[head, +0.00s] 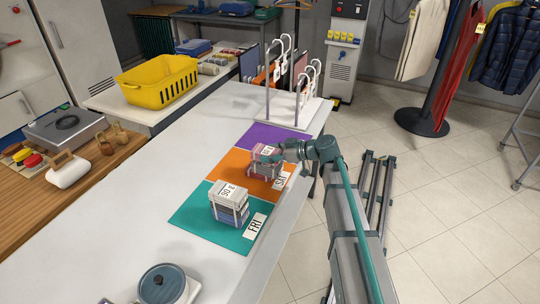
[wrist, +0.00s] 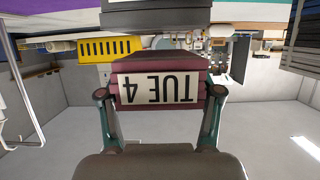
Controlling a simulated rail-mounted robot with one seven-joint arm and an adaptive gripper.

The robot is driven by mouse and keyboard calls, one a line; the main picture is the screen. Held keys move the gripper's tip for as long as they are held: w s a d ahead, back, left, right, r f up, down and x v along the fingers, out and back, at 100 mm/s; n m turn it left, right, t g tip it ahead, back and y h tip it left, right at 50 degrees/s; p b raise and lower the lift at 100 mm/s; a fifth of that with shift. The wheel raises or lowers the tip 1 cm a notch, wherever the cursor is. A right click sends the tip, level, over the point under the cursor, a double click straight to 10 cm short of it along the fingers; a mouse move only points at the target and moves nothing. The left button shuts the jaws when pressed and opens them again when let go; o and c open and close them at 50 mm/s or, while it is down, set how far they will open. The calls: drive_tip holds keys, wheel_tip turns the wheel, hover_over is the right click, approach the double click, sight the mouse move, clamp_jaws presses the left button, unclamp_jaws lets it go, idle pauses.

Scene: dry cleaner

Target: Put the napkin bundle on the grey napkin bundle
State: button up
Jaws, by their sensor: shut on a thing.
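A maroon-pink napkin bundle (wrist: 213,66) with a white "TUE 4" tag sits between the two fingers of my gripper (wrist: 159,91) in the wrist view, which is upside down. In the head view my gripper (head: 278,153) is shut on this pink bundle (head: 262,150) over the orange mat (head: 231,170). A grey napkin bundle (wrist: 155,14) shows at the top edge of the wrist view, so it lies just below the held one. I cannot tell whether the two touch. My gripper partly hides the bundles in the head view.
A stack of grey and blue bundles (head: 229,205) stands on the teal FRI mat (head: 192,215) in front. A purple mat (head: 268,133) and a hanger rack (head: 297,105) are behind. A yellow basket (head: 160,88) stands far left. The white table's left part (head: 130,190) is clear.

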drive_tip(key=shift+f, duration=0.8)
drive_tip(key=shift+f, duration=0.2)
drive_tip(key=o, duration=1.2)
drive_tip(key=shift+r, duration=0.1)
